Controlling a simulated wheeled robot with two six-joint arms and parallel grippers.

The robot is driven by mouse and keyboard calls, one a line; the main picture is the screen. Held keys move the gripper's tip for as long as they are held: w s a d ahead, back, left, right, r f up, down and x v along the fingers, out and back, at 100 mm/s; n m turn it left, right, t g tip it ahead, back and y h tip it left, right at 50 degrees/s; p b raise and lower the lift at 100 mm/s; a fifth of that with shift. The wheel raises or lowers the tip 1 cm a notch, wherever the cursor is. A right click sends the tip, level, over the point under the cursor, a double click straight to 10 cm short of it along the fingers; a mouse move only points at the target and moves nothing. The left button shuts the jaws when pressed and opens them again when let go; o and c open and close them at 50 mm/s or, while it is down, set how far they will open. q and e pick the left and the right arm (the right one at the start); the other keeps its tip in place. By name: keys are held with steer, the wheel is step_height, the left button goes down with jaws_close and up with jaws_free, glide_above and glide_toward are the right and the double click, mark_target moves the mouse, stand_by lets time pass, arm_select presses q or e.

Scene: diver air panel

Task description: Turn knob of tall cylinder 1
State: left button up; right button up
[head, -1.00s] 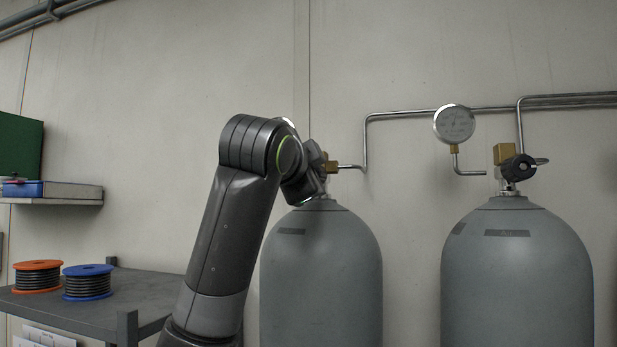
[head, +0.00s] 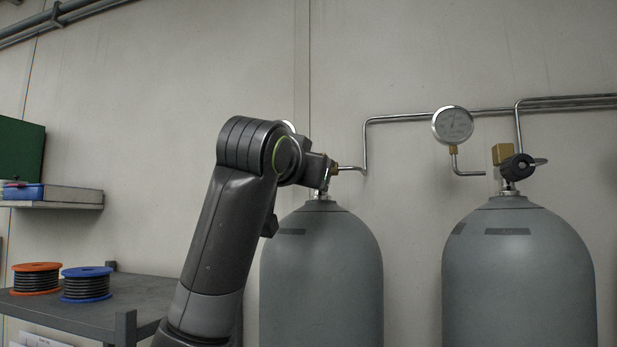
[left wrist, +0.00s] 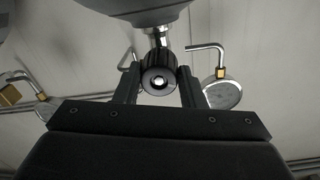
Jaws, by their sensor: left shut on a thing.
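The left grey cylinder (head: 322,260) stands upright, with its valve top largely covered by my left arm in the head view. My left gripper (head: 318,168) is at this valve, side-on. In the left wrist view, the black ribbed valve knob (left wrist: 158,66) sits between the two fingers of the left gripper (left wrist: 158,84), which is shut on it. The cylinder's shoulder (left wrist: 150,12) is at the top of that view, so the view is turned over. My right gripper is not in view.
A second grey cylinder (head: 516,270) with a black knob (head: 518,167) stands at the right. A round gauge (head: 453,125) and metal pipes run along the wall. A shelf (head: 95,310) at the lower left holds an orange reel (head: 36,278) and a blue reel (head: 87,283).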

arm_select(q)
steer(key=shift+f+n, duration=0.2)
steer(key=shift+n, duration=0.4)
steer(key=o, duration=1)
steer(key=shift+r, duration=0.1)
steer(key=shift+s, duration=0.1)
steer(key=b+v, duration=0.7)
steer(key=v, duration=1)
steer(key=shift+s, duration=0.15)
